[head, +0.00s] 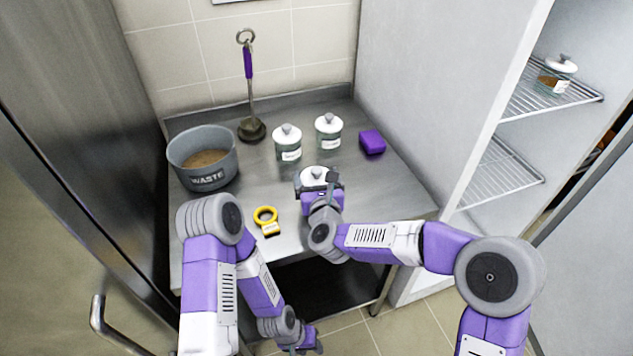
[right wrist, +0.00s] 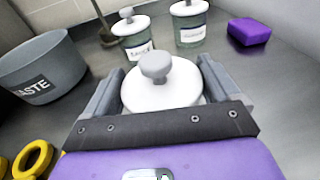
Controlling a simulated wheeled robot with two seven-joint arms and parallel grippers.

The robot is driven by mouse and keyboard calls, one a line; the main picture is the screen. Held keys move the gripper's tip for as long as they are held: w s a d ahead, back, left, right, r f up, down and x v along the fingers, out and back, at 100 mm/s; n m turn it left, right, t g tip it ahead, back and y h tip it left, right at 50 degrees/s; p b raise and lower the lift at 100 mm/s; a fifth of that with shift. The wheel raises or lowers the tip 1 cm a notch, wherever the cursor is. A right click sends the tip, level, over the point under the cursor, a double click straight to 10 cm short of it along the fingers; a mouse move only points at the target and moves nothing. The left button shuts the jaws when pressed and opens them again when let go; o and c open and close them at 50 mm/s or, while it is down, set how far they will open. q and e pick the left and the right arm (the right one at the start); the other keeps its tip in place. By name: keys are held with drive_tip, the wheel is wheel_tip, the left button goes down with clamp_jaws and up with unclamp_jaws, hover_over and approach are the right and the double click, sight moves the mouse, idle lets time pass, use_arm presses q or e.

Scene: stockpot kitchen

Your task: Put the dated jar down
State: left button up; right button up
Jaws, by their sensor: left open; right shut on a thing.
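A jar with a white knobbed lid (head: 314,175) is in my right gripper (head: 319,184) over the front middle of the steel counter (head: 355,192). In the right wrist view the jar's lid (right wrist: 160,86) sits between the two fingers of my right gripper (right wrist: 155,95), which are shut on it. The jar's body and any date label are hidden, and I cannot tell whether its base touches the counter. My left gripper (head: 300,342) is open and empty, low in front of the counter.
Two lidded, labelled jars (head: 288,144) (head: 328,132) stand behind the held jar. A WASTE pot (head: 203,160), a ladle-like tool (head: 250,100), a purple block (head: 372,142) and a yellow ring-shaped item (head: 266,221) are around. Another jar (head: 556,75) stands on a wire shelf (head: 530,103). The counter's right front is clear.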

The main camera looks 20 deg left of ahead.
idle(0.3)
drive_tip(key=shift+f, duration=0.15)
drive_tip(key=o, duration=1.6)
drive_tip(key=shift+f, duration=0.1)
drive_tip(key=shift+s+r, duration=0.1)
drive_tip(key=shift+r, duration=0.15)
drive_tip(key=p+v, duration=0.1)
drive_tip(key=v, duration=1)
drive_tip(key=shift+s+d, duration=0.15)
drive_tip(key=shift+s, duration=0.25)
